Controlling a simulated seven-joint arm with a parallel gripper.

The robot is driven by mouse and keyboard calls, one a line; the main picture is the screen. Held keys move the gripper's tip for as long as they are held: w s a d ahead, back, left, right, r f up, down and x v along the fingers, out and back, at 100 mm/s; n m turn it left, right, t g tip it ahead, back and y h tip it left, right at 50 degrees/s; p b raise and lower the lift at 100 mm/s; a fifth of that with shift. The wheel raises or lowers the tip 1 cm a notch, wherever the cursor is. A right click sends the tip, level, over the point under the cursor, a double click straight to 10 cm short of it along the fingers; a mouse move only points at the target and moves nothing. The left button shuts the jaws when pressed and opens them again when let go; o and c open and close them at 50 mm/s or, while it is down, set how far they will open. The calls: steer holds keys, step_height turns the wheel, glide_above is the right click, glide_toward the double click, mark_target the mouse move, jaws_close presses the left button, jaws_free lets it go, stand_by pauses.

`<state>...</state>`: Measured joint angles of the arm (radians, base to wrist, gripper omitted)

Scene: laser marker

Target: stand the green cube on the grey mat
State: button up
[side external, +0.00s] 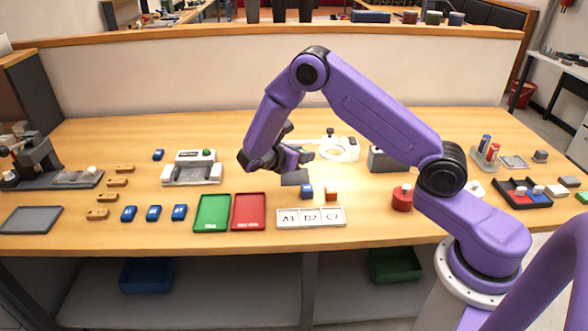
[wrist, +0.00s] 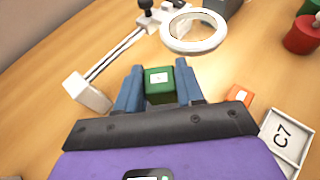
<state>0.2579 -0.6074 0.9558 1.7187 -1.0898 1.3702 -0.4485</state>
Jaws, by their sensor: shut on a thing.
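In the wrist view the green cube (wrist: 159,86), with a pale label on one face, sits between the two blue fingers of my gripper (wrist: 159,68). The fingers are shut on it. In the side view my gripper (side external: 303,157) is over the middle of the table, and I cannot make out the cube there. A small flat grey mat (side external: 293,178) lies just below and beside my gripper in that view. It does not show in the wrist view. I cannot tell the cube's height above the table.
A blue block (side external: 306,191) and an orange block (side external: 331,195) stand close to the mat. The A1-B2-C7 tray (side external: 311,226) is in front, with red (side external: 249,226) and green (side external: 212,226) trays to its left. A white ring lamp (side external: 340,150) stands behind. Another grey pad (side external: 31,220) lies far left.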

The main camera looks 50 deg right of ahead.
mark_target(294, 176)
steer(key=w+f, duration=0.3)
steer(key=shift+d+f, duration=0.25)
steer(key=shift+f, duration=1.7)
steer(key=shift+f, duration=0.1)
steer(key=o, duration=1)
